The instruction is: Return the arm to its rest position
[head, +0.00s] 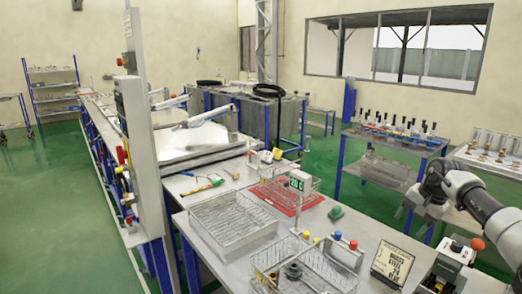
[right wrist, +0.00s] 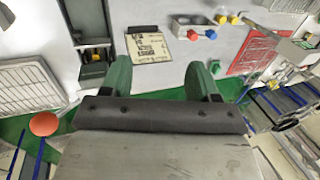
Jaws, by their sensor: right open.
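My right arm (head: 480,205) reaches in from the right edge of the head view. Its gripper (head: 420,204) hangs in the air at the right, beyond the workbench's right edge and apart from the things on it. In the right wrist view the gripper's two green fingers (right wrist: 160,78) stand wide apart with nothing between them. The bench top shows below them in that view. My left arm and left gripper are not in the head view.
The workbench holds an empty wire basket (head: 232,218), a second basket (head: 305,262) with parts, a red tray (head: 285,194) and a printed sign (head: 391,263). A device with a red knob (head: 477,244) stands near the arm. A bottle rack (head: 398,140) stands behind.

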